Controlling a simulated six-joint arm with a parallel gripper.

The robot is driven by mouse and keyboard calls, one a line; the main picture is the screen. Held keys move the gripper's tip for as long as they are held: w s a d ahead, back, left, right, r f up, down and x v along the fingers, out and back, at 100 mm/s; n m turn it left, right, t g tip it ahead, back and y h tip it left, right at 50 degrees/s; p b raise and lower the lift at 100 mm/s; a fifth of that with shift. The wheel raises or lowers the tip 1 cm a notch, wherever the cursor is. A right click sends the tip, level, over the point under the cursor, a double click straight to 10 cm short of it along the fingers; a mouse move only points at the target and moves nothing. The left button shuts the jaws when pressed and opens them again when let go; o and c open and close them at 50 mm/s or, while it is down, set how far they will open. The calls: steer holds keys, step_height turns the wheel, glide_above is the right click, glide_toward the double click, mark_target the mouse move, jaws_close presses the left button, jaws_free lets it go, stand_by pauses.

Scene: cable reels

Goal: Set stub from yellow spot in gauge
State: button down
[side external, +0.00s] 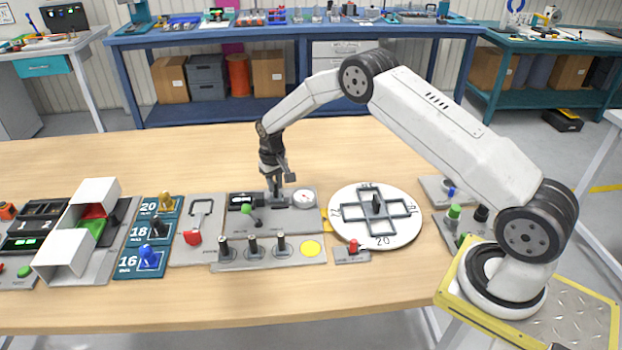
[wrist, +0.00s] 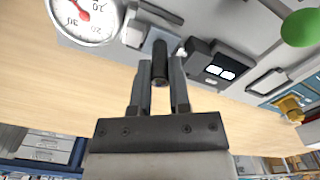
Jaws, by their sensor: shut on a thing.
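My gripper (side external: 275,184) is shut on a dark cylindrical stub, which shows between the two fingers in the wrist view (wrist: 159,62). It holds the stub over the middle of the gauge (side external: 292,221), between the gauge's dial (side external: 303,198) and its dark display box (side external: 241,202). The dial also shows at the upper left of the wrist view (wrist: 84,16). I cannot tell whether the stub touches the gauge's seat, as the fingers hide it. The yellow spot (side external: 311,248) is bare, at the right end of a grey rack (side external: 232,265).
Several dark stubs (side external: 252,245) stand on the rack in front of the gauge. A green-knobbed lever (side external: 245,209) rises from the gauge. A round white turntable (side external: 346,226) lies to the right. A red-handled plate (side external: 181,257) and blue numbered board (side external: 129,262) lie left.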

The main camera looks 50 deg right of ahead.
steer(key=shift+f, duration=0.7)
steer(key=shift+s+d, duration=0.25)
steer(key=c, duration=0.5)
jaws_free()
steer(key=shift+r, duration=4.05)
